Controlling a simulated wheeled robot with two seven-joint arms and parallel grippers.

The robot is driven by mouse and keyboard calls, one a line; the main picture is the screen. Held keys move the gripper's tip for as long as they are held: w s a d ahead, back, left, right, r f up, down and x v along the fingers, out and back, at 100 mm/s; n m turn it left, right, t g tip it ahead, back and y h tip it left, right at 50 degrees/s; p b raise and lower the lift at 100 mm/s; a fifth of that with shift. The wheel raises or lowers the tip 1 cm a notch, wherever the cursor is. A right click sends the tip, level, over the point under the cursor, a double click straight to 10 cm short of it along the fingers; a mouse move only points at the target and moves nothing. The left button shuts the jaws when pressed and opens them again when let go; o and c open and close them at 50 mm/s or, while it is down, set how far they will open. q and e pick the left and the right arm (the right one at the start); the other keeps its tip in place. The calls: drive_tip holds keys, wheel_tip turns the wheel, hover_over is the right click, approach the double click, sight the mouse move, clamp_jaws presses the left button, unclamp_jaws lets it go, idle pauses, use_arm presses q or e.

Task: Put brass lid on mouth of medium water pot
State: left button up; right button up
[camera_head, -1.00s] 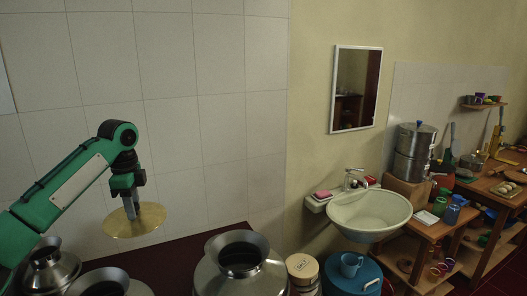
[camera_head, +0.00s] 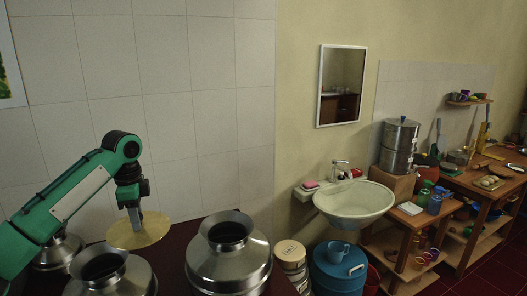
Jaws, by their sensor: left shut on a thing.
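The brass lid (camera_head: 139,231) is a flat gold disc. My left gripper (camera_head: 134,216) is shut on it from above and holds it in the air, nearly level, above and behind the front-left pot. Three metal water pots with flared open mouths show: one at the back left (camera_head: 62,250), partly behind my arm, one at front left (camera_head: 110,274), and a large one (camera_head: 229,256) to the right. I cannot tell for sure which is the medium one. My right gripper is out of view.
The pots stand on a dark red shelf (camera_head: 180,237) against a tiled wall. To the right are a cream canister (camera_head: 291,262), a blue drum (camera_head: 338,274) with a blue mug (camera_head: 338,252), and a white basin (camera_head: 353,200). Wooden tables with kitchenware stand farther right.

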use_arm(q)
drive_tip(key=s+d+f+n, duration=0.1)
drive_tip(key=s+f, duration=0.1)
drive_tip(key=shift+s+d+f+n, duration=0.1)
drive_tip(key=shift+d+f+n, duration=0.2)
drive_tip(key=shift+d+n, duration=0.1)
drive_tip(key=s+d+f+n, duration=0.55)
drive_tip(key=s+f, duration=0.25)
drive_tip(key=s, duration=0.3)
drive_tip(key=s+d+f+n, duration=0.4)
drive_tip(key=s+f+n, duration=0.35)
drive_tip(key=s, duration=0.25)
use_arm(e)
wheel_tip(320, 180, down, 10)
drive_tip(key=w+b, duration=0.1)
drive_tip(key=b, duration=0.8)
drive_tip(key=shift+b, duration=0.4)
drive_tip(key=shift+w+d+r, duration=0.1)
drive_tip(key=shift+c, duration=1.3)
use_arm(q)
wheel_tip(320, 180, down, 10)
drive_tip(key=shift+s+d, duration=0.15)
drive_tip(key=shift+s, duration=0.15)
